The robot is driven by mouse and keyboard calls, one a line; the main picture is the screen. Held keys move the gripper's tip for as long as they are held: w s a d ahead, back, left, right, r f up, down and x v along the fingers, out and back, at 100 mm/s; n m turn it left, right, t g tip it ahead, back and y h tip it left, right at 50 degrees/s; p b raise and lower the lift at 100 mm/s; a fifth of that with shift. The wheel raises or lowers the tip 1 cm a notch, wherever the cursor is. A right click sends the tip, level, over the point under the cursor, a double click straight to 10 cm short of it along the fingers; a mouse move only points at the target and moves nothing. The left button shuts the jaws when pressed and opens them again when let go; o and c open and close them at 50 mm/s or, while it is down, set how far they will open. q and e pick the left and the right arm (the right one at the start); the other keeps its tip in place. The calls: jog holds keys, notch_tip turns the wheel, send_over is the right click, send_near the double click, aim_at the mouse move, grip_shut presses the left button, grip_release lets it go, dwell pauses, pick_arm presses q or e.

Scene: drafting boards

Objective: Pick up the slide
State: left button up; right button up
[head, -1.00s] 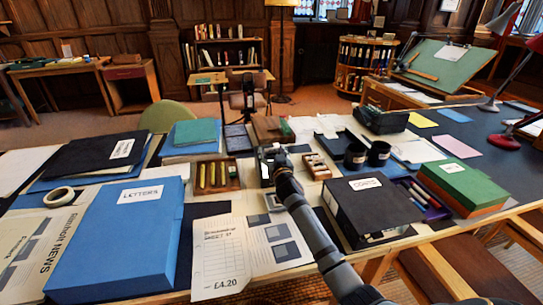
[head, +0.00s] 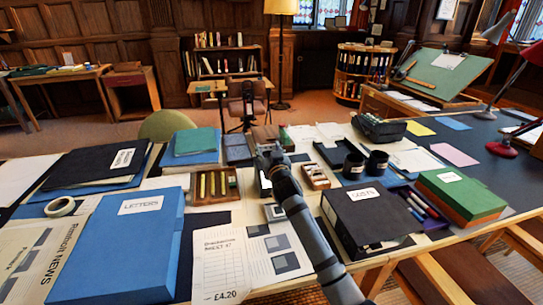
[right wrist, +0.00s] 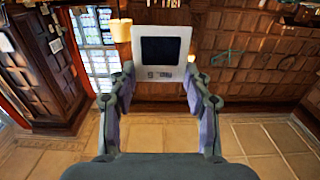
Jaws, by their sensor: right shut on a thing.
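The slide (right wrist: 162,50), a white square frame with a dark middle, is between the fingertips of my right gripper (right wrist: 162,78) in the right wrist view. The gripper is shut on its sides, and the slide stands upright in the grip. Room wall and floor show behind it, with no table surface around it. In the head view my right gripper (head: 267,156) is over the middle of the desk, and the slide cannot be made out there. My left gripper is not in view.
A wooden tray with yellow items (head: 232,196) lies left of my gripper. A small pale square item (head: 275,212) lies near my forearm.

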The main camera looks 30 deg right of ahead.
jog(key=s+a+r, duration=0.5)
jog(key=s+a, duration=0.2)
jog(key=shift+s+r, duration=0.15)
jog(key=shift+s, duration=0.05)
jog(key=s+a+f+n+y+p, duration=0.2)
jog(key=s+a+f+y+p, duration=0.2)
jog(key=s+a+f+p, duration=0.3)
jog(key=s+f+p, duration=0.5)
jog(key=s+p, duration=0.1)
jog(key=shift+s+a+n+t, duration=0.15)
jog(key=shift+s+n+t, duration=0.15)
jog(key=shift+s+n, duration=0.1)
dwell(0.5)
